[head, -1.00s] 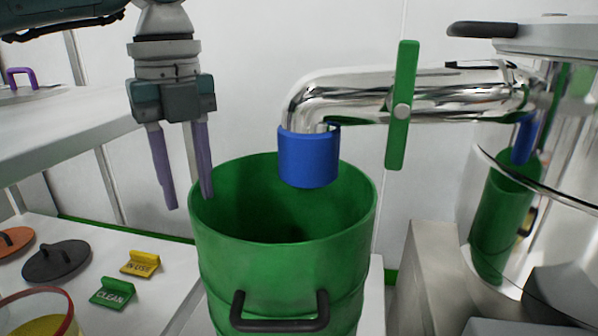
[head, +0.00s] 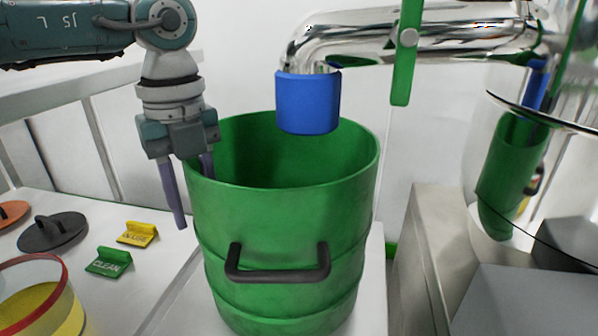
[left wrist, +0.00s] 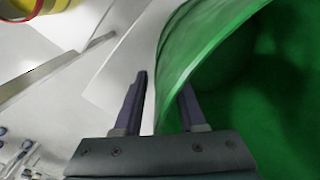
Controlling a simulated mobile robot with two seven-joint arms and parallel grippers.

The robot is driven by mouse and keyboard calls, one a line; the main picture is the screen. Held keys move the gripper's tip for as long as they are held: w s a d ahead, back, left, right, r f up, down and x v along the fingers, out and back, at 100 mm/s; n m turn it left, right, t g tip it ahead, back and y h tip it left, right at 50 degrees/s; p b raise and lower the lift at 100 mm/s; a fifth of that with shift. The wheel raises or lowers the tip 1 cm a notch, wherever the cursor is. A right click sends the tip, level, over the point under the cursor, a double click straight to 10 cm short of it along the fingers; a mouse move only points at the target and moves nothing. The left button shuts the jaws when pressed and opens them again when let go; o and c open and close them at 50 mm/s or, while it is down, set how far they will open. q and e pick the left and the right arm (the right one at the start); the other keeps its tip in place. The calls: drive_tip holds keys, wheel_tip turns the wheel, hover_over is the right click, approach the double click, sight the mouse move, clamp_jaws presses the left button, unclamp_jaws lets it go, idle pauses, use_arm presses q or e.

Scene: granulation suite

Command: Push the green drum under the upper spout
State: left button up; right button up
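The green drum (head: 290,225) stands upright and open-topped in the middle of the head view, with a dark handle (head: 278,275) on its near side. The upper spout is a shiny bent pipe with a blue end (head: 308,103), seen above the drum's mouth. My left gripper (head: 194,198) straddles the drum's left rim, one finger outside and the other inside, its tip hidden by the wall. In the left wrist view the fingers (left wrist: 163,90) are apart, with the drum wall (left wrist: 195,50) between them; I cannot tell whether either touches it. My right gripper is not in view.
A green valve lever (head: 406,55) hangs on the pipe. A shiny vessel (head: 510,190) and grey boxes (head: 520,295) stand at right. At left, a white surface bears a green CLEAN sign (head: 108,262), a yellow sign (head: 138,233), dark lid (head: 52,233) and yellow-filled container (head: 40,300).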

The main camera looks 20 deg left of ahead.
use_arm(q)
clamp_jaws()
idle(1.4)
